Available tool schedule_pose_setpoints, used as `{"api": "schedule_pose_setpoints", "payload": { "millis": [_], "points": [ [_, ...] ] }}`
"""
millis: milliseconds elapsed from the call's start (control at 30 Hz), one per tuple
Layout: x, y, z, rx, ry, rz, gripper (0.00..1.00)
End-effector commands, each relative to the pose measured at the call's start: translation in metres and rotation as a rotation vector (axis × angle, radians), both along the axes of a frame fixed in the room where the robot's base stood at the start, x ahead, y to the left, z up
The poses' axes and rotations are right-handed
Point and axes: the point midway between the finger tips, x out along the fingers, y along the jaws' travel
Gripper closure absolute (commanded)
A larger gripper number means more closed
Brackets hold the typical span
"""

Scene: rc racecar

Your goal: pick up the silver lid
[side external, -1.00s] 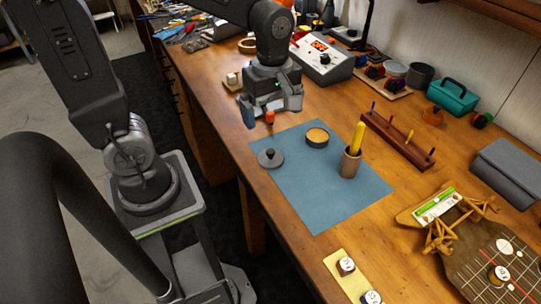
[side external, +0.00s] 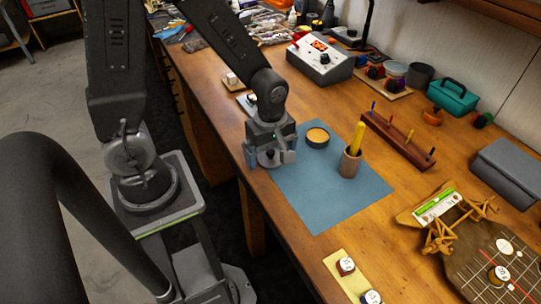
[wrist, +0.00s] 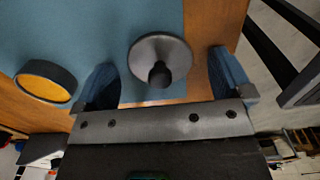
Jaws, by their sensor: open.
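The silver lid (wrist: 150,52) is a round grey disc with a dark knob on top. It lies on the blue mat (side external: 325,200). In the wrist view it is between the two fingers of my gripper (wrist: 165,80), apart from both, with the knob toward the gripper. In the side view my gripper (side external: 270,160) is low over the mat's near left corner, and the lid (side external: 269,158) is mostly hidden behind and between the fingers. My gripper is open and empty.
A round black tin with an orange top (side external: 317,136) sits on the mat near my gripper. A grey control box (side external: 320,60) stands behind. The mat's front part is clear.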

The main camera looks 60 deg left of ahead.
Motion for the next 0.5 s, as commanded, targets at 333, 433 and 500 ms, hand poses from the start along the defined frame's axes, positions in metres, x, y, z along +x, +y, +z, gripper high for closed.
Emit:
{"api": "schedule_pose_setpoints", "payload": {
  "millis": [333,433,500],
  "points": [
    [0.0000,-0.0001,-0.0009,0.000,-0.001,0.000,0.14],
    [0.0000,-0.0001,-0.0008,0.000,-0.001,0.000,0.23],
    [0.0000,-0.0001,-0.0008,0.000,-0.001,0.000,0.30]
  ]
}}
